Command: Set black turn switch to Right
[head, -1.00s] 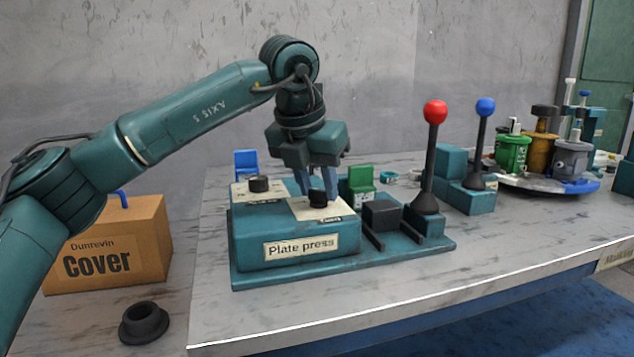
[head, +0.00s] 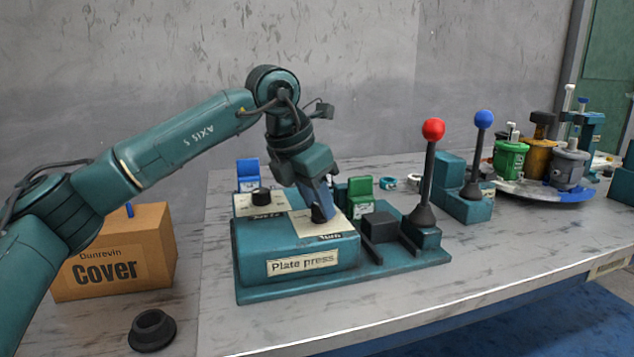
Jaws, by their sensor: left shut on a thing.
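The black turn switch (head: 319,217) is on the right side of the top of the teal plate press (head: 300,266), above a label that seems to read "Turn". My left gripper (head: 319,207) points down at it with its fingers shut on the switch and covers most of it. Its position marking is too small to read. A second black knob (head: 261,196) stands on the top left of the press, apart from the gripper. My right gripper is not in view.
A red-ball lever (head: 433,130) and a blue-ball lever (head: 483,120) stand to the right. Green (head: 360,193) and blue (head: 248,170) blocks are behind the press. A cardboard box (head: 115,255) and black ring (head: 152,329) are at left. The table front is clear.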

